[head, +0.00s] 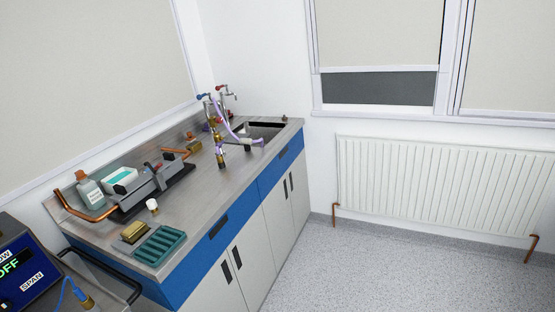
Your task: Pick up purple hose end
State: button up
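A pale purple hose (228,121) hangs around the taps by the sink, at the far end of the steel worktop. Another purple stretch runs to a pale end piece (253,142) at the sink's front edge. A small brass fitting (221,161) stands or hangs just below the hose over the worktop. At this size I cannot tell which piece is the purple hose's free end. My gripper is not in view, so its distance from the hose does not show.
The worktop (207,197) holds a bottle (90,190), a white box (121,179), a grey device with copper pipes (150,188), and a green ribbed tray (160,245). An instrument reading OFF (25,265) is bottom left. Floor (360,270) is clear; a radiator (430,185) is right.

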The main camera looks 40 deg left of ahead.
aim_at(220, 158)
jog(key=i, duration=2.55)
jog(key=u, duration=1.5)
jog(key=i, duration=1.25)
jog(key=u, duration=0.7)
